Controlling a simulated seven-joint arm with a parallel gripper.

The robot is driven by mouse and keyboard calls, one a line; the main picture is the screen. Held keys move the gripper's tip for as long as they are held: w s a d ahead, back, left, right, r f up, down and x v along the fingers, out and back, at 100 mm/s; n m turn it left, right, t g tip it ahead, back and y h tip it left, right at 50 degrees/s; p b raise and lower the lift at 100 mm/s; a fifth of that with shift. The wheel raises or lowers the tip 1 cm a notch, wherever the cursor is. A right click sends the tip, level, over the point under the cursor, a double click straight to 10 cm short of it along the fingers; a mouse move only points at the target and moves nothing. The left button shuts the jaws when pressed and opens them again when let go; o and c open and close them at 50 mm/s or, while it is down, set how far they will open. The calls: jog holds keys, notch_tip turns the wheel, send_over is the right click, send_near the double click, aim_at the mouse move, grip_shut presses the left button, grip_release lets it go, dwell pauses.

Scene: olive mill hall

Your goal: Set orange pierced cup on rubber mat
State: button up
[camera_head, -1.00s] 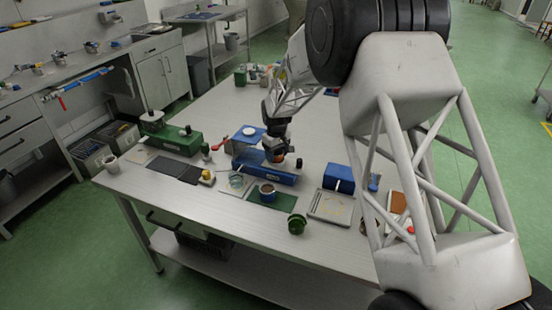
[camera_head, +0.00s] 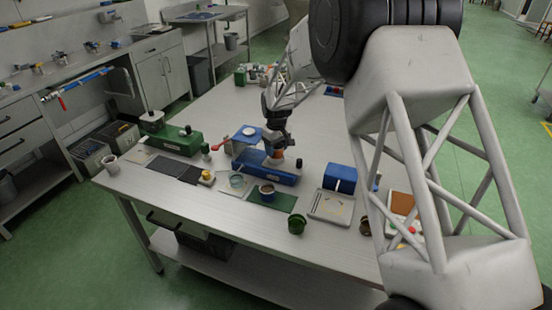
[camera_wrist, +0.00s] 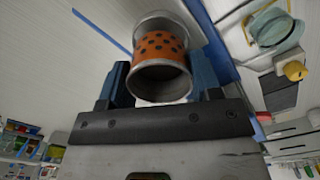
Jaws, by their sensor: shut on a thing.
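The orange pierced cup (camera_wrist: 160,48), with dark holes and metal rims, sits between the blue fingers of my gripper (camera_wrist: 160,82) in the wrist view. My gripper is shut on it. In the head view my gripper (camera_head: 277,148) is over the blue bench device (camera_head: 262,168), and the cup is mostly hidden there. A round pale metal part (camera_wrist: 178,22) lies just beyond the cup; I cannot tell whether they touch. Dark flat mats (camera_head: 165,168) lie bare at left on the table. Which one is rubber is unclear.
A glass dish (camera_head: 237,181) and a yellow-knobbed object (camera_head: 206,177) stand between the dark mats and the green one. A green device (camera_head: 172,140) is behind the dark mats. A green round item (camera_head: 297,224) stands near the front edge. The table's back middle is clear.

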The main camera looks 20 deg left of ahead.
jog(key=shift+r, duration=1.95)
